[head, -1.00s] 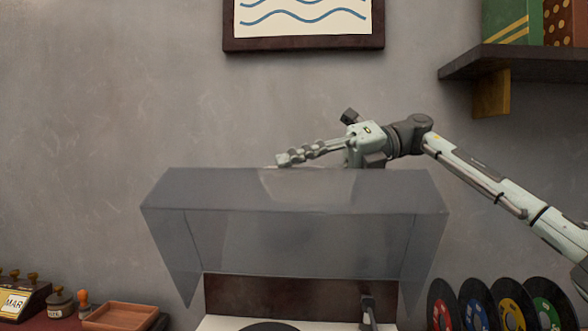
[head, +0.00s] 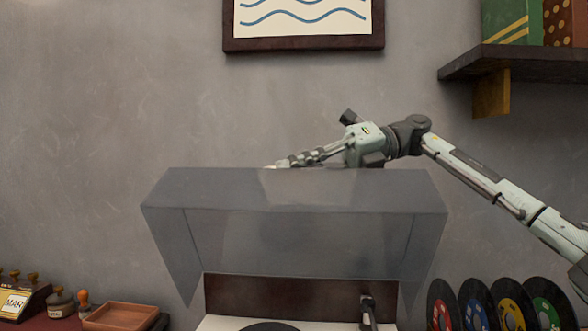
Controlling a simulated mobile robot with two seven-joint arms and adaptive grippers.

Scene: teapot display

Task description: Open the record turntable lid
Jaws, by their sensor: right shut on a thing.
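The turntable lid (head: 310,191) is a clear grey cover, raised and tilted up above the turntable. The turntable base (head: 215,324) shows at the bottom edge, with part of a black record (head: 268,327) and the tonearm (head: 367,305). My right gripper (head: 280,164) reaches in from the right at the lid's upper edge. Its fingers lie along that edge and are shut on the lid; the exact contact is partly hidden. My left gripper is not in view.
Several colored records (head: 475,306) stand at the lower right. An orange tray (head: 120,316) and several stamps (head: 60,302) sit at the lower left. A wall shelf (head: 515,62) is at the upper right, a framed picture (head: 304,44) above. The wall beside the lid is bare.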

